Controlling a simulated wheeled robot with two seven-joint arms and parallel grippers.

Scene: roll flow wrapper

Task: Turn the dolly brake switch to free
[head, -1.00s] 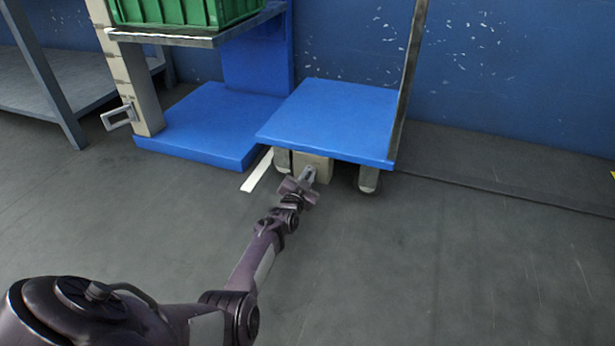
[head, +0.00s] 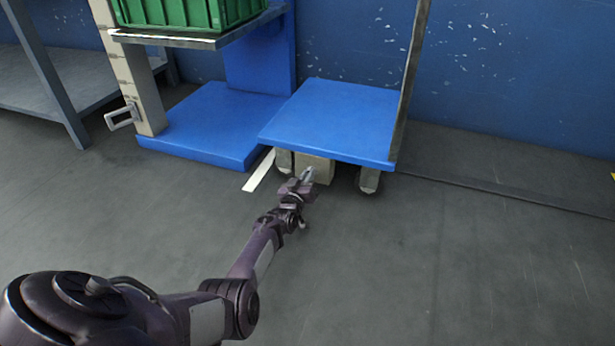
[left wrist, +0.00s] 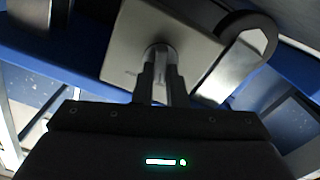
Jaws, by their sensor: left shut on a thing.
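The blue dolly (head: 335,115) stands on the floor in the middle of the head view, with a tall post at its right edge. Under its near edge is a beige box (head: 322,168), between its casters. In the left wrist view this box face (left wrist: 185,42) carries a round brake switch (left wrist: 160,55) on a grey plate. My left gripper (head: 305,176) is at the box's front. In the left wrist view its fingers (left wrist: 160,82) are shut on the switch, hiding part of it. My right gripper is not in view.
A caster (head: 369,180) stands right of the box, and another (left wrist: 245,45) shows in the left wrist view. Left is a blue platform (head: 210,125) with a green crate (head: 185,10) on a shelf above. A white strip (head: 259,171) lies on the floor. The front floor is clear.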

